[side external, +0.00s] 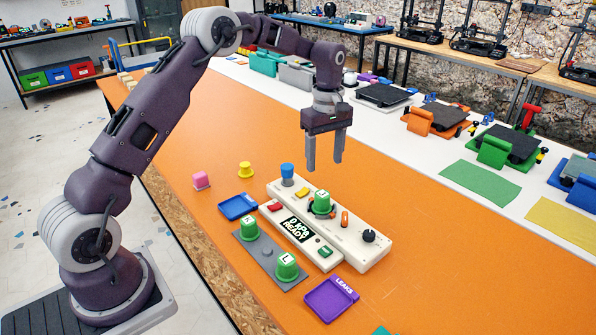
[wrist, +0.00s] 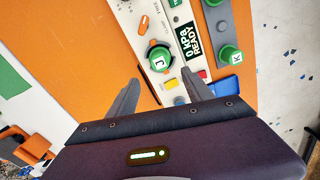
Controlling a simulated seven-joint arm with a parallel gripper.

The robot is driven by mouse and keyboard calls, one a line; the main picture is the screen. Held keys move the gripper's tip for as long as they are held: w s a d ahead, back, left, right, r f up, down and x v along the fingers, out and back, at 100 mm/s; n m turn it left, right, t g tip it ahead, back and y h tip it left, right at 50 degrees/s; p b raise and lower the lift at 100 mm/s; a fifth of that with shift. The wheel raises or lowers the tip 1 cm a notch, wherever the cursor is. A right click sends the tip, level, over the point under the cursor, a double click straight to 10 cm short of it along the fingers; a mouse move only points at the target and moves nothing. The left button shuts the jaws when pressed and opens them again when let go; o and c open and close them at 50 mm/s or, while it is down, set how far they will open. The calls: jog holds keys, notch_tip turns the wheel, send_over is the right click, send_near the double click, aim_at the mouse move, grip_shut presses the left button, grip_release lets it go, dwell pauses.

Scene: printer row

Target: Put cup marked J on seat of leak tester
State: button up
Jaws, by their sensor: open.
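The green cup marked J (wrist: 158,60) stands upright on the round dark-and-orange seat of the leak tester. It also shows in the side view (side external: 322,203). The leak tester (side external: 366,250) is a long off-white box with a display reading "0 kPa READY" (side external: 298,230). My gripper (side external: 325,166) is open and empty above the tester, behind and above cup J, not touching it. In the wrist view its fingers (wrist: 160,78) are spread below the cup. Whether the cup sits fully flush is hard to tell.
A grey plate (side external: 267,253) beside the tester holds two other green cups, one marked K (wrist: 230,55), with an empty spot between. A blue tray (side external: 238,207), a purple tray labelled LEAKS (side external: 331,300), a pink block (side external: 201,180) and a yellow spool (side external: 245,169) stand nearby.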

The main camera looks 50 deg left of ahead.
jog(key=s+d+r+m+t, duration=0.2)
jog(key=s+d+r+m, duration=0.15)
jog(key=s+r, duration=0.55)
jog(key=s+d+r+m+t, duration=0.1)
jog(key=s+d+r+m, duration=0.3)
jog(key=s+r, duration=0.45)
jog(key=s+d+f+m+t, duration=0.1)
jog(key=s+m, duration=0.3)
jog(key=s, duration=0.5)
jog(key=s+f+m+t, duration=0.1)
jog(key=s+m, duration=0.3)
jog(key=s, duration=0.5)
jog(key=shift+d+f+t, duration=0.3)
jog(key=shift+d+f, duration=0.05)
jog(key=shift+f, duration=0.25)
jog(key=shift+w, duration=0.1)
